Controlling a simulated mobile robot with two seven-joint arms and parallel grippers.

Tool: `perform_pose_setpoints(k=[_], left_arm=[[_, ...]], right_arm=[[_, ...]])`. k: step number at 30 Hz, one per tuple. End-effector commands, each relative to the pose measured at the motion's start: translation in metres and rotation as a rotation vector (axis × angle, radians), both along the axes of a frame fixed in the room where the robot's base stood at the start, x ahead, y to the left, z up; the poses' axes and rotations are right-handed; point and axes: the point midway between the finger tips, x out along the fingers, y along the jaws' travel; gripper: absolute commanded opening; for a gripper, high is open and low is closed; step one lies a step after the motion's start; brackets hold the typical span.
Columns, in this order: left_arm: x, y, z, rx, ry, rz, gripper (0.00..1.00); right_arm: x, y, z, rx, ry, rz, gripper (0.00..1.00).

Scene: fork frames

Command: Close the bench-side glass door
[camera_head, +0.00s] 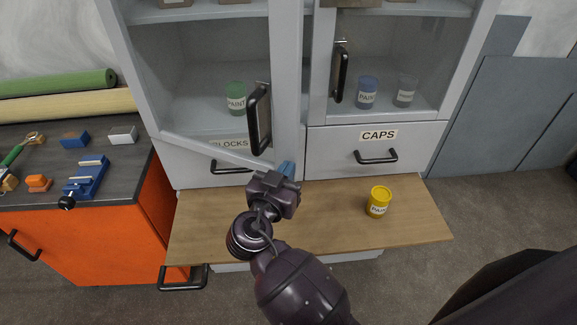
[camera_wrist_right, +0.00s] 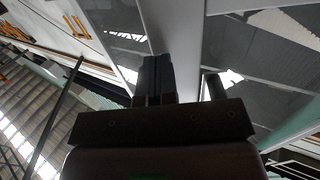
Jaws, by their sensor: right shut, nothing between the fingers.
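The bench-side glass door (camera_head: 205,146) is the left door of the grey cabinet, nearest the workbench. It stands ajar, its lower free corner swung out over the drawer front. Its black bar handle (camera_head: 259,118) is near its free edge. My right gripper (camera_head: 286,168) is low at that free corner, just below the handle; I cannot tell whether it touches the door. In the right wrist view its fingers (camera_wrist_right: 153,80) are together and empty, close to a pale upright frame (camera_wrist_right: 176,35). My left gripper is not in view.
The right glass door has a black handle (camera_head: 339,72) and looks shut. A yellow paint pot (camera_head: 379,202) stands on the wooden shelf (camera_head: 330,225) below the drawers. The workbench (camera_head: 120,165) at left holds a blue vise (camera_head: 88,178) and small blocks.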

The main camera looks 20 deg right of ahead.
Motion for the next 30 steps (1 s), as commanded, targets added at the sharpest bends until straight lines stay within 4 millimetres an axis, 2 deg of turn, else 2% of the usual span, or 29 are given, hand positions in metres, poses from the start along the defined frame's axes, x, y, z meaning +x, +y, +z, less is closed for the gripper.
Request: perform_pose_setpoints(k=[20,23,30], left_arm=[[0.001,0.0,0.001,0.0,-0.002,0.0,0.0],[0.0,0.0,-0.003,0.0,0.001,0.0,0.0],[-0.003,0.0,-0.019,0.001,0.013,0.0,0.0]], right_arm=[[-0.002,0.001,0.0,0.0,0.0,0.002,0.0],[0.006,-0.007,-0.002,0.0,0.003,0.024,0.0],[0.045,-0.044,-0.004,-0.003,0.006,0.146,0.0]])
